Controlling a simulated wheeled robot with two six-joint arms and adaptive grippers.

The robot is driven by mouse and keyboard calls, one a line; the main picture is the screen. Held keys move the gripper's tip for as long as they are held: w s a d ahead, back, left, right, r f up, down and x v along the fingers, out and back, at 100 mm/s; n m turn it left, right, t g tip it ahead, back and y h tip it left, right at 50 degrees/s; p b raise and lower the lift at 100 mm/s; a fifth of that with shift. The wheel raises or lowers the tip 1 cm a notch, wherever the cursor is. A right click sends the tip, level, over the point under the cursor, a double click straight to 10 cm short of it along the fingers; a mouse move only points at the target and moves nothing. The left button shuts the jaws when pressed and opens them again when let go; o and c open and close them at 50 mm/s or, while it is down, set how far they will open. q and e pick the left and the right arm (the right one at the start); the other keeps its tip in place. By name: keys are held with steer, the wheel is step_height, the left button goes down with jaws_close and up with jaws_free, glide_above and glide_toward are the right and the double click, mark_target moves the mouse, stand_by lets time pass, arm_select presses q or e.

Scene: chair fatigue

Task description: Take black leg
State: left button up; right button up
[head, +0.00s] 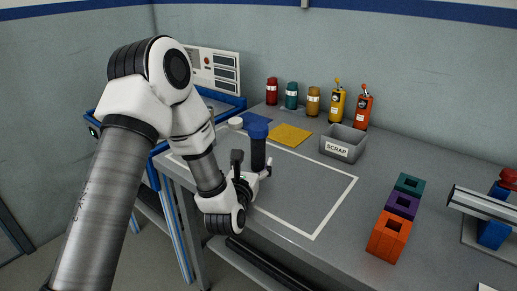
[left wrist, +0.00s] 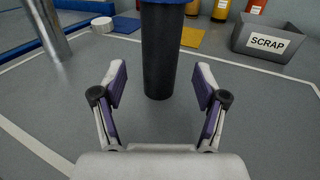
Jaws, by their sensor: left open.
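The black leg (head: 258,153) stands upright on the grey table inside the white outline, with a blue part (head: 257,130) on its top. In the left wrist view the black leg (left wrist: 165,50) rises just beyond the fingertips, centred between them. My left gripper (head: 257,173) is open around the near side of the leg. In the left wrist view its two purple-padded fingers (left wrist: 160,88) are spread, with a gap on each side of the leg. My right gripper is not in view.
A grey SCRAP bin (head: 343,143) stands behind to the right. A yellow mat (head: 291,135) lies behind the leg. Several bottles (head: 313,101) line the wall. Orange, purple and green blocks (head: 390,236) stand at the right. The outlined area right of the leg is clear.

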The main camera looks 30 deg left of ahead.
mark_target(256, 157)
arm_select(q)
steer(key=x, duration=0.4)
steer(key=shift+w, duration=0.25)
steer(key=shift+s, duration=0.1)
jaws_close()
steer(key=shift+r, duration=0.1)
